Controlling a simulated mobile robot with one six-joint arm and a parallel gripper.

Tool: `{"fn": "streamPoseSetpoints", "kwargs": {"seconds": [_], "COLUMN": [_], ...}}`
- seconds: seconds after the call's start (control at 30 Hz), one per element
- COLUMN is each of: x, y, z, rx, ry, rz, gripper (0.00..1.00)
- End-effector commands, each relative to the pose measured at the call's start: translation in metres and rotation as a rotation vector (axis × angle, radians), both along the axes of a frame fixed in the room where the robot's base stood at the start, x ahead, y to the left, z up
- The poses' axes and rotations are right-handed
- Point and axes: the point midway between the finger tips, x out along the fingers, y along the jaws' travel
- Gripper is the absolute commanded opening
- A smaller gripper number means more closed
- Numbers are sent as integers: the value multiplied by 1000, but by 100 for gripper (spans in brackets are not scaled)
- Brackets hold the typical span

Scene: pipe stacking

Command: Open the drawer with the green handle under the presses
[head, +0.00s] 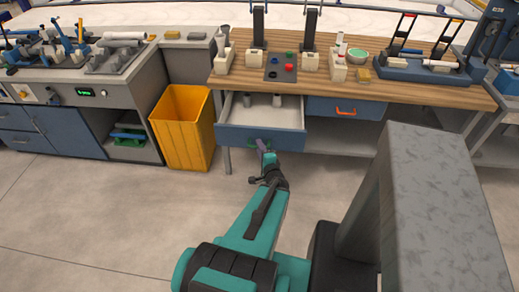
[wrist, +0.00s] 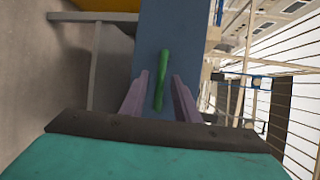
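The drawer (head: 233,134) with a blue front hangs under the wooden bench and is pulled out, its pale inside showing. Its green handle (wrist: 163,70) shows clearly in the wrist view against the blue drawer front (wrist: 180,30); in the head view my gripper mostly hides it. My gripper (head: 262,146) is at the drawer front. In the wrist view the two purple fingers of my gripper (wrist: 160,92) stand apart on either side of the handle, with a gap showing on both sides.
A closed blue drawer with an orange handle (head: 346,111) is to the right. A yellow bin (head: 182,130) stands close to the left. Presses (head: 258,30) stand on the wooden bench top (head: 400,95). The floor in front is clear.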

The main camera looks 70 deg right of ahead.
Motion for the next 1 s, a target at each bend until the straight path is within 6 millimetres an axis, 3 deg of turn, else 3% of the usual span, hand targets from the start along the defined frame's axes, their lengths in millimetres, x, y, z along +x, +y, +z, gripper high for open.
{"fn": "streamPoseSetpoints", "kwargs": {"seconds": [1.0], "x": [-38], "y": [56], "z": [15], "rx": [3], "ry": [0], "rz": [-2], "gripper": [28]}}
